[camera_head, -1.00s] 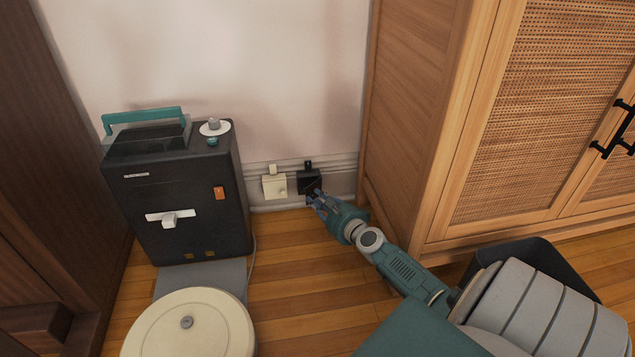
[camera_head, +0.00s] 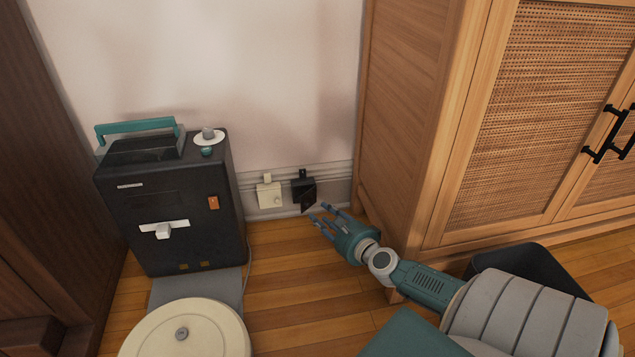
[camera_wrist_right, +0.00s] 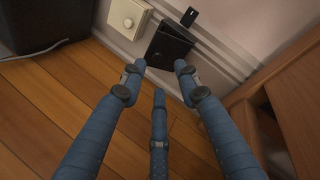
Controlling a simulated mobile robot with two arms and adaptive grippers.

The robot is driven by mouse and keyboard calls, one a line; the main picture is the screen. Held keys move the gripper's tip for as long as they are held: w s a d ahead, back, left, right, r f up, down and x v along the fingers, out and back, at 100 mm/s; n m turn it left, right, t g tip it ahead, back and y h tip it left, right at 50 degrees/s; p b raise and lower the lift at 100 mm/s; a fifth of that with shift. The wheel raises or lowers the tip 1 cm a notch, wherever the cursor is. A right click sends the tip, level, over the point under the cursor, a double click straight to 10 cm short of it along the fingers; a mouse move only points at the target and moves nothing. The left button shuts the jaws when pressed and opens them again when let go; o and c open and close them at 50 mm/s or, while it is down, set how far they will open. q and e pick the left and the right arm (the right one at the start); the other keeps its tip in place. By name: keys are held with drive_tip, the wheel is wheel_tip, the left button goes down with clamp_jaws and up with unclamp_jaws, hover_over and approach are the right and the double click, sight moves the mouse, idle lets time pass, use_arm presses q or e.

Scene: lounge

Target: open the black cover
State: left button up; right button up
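The black cover (camera_head: 303,191) is on the low wall box, on the baseboard beside the wooden cabinet. It also shows in the wrist view (camera_wrist_right: 167,46), just beyond my fingertips. Its lower part looks slanted, as if tilted out from the wall; I cannot tell how far. My right gripper (camera_head: 322,212) is open and empty, its blue fingers spread, a little below and to the right of the cover. In the wrist view the fingers (camera_wrist_right: 160,75) hold nothing and appear apart from the cover. My left gripper is not in view.
A cream box (camera_head: 269,194) is on the wall just left of the cover. A dark machine (camera_head: 170,220) and a round cream robot vacuum (camera_head: 190,334) stand at left. The wooden cabinet (camera_head: 405,120) bounds the right side. Wooden floor (camera_head: 290,270) is clear between them.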

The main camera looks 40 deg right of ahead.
drive_tip(key=shift+v, duration=0.85)
